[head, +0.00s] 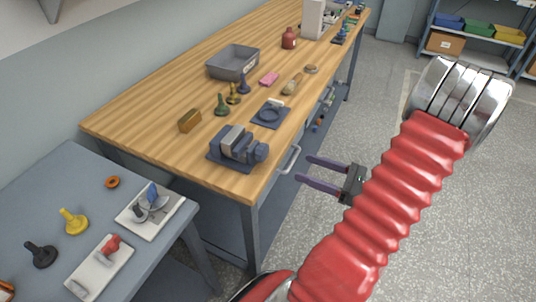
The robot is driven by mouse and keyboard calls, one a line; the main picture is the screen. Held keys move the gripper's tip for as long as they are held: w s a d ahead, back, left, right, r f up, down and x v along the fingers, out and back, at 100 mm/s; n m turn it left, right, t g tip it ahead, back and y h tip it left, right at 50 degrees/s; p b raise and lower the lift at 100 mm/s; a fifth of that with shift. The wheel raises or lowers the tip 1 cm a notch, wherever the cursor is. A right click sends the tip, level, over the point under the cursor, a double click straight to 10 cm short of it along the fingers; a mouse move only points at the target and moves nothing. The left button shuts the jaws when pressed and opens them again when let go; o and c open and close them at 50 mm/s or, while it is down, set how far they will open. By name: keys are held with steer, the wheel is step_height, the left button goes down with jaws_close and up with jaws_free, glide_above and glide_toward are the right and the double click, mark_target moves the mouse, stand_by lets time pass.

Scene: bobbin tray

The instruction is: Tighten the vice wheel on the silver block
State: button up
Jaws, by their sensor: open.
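A blue-grey vice (252,156) stands on a dark base plate at the near end of the wooden bench. A silver block (232,137) appears to sit between its jaws.
A grey side table (50,190) stands at left.

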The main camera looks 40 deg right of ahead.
mark_target(266, 153)
steer(key=shift+x, duration=6.8)
steer(key=shift+c, duration=0.3)
steer(key=c, duration=1)
